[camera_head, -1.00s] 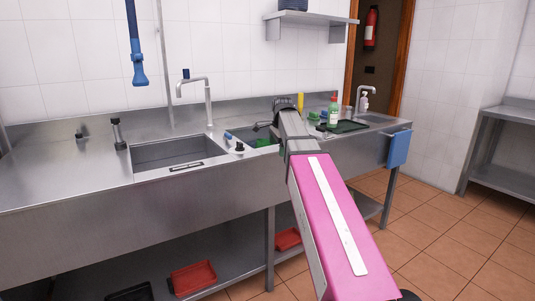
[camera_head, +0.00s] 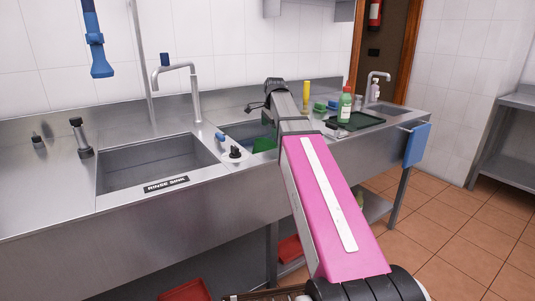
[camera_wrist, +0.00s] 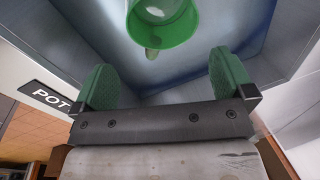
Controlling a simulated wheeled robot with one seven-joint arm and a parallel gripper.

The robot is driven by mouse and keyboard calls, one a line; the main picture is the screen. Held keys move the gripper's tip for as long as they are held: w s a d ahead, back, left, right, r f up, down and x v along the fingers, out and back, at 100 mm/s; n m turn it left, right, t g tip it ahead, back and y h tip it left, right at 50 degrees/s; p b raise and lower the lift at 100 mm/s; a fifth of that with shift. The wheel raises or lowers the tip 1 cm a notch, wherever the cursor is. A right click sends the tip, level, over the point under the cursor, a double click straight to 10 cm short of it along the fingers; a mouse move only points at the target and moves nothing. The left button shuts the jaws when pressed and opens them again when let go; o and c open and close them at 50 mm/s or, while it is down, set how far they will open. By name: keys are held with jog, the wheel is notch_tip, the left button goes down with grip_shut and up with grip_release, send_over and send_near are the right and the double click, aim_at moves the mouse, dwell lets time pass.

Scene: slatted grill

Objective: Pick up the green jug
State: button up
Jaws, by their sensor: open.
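The green jug (camera_wrist: 163,28) shows at the top of the wrist view, with its open round mouth facing the camera and a handle-like part below the rim. It is inside a metal sink, and its far part is cut off by the picture edge. My gripper (camera_wrist: 164,78) is open, with its two green-padded fingers apart and nothing between them. The jug lies beyond the fingertips, roughly centred between them. In the head view, a green shape in the second sink (camera_head: 265,143) appears to be the jug, partly hidden by my arm.
Sink walls (camera_wrist: 275,45) stand close around my fingers. A rinse sink (camera_head: 155,165) is at left, with a tall tap (camera_head: 196,95) behind.

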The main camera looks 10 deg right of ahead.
jog(key=shift+w+a+f, duration=0.1)
jog(key=shift+w+f, duration=0.3)
jog(key=shift+f, duration=1.35)
jog(key=shift+w+a+f, duration=0.1)
jog(key=shift+w+f, duration=0.35)
jog(key=shift+f, duration=1.3)
jog(key=shift+w+a+f, duration=0.1)
jog(key=shift+w+f, duration=0.3)
jog(key=shift+f, duration=1.35)
jog(key=c, duration=0.8)
jog(key=shift+r, duration=0.15)
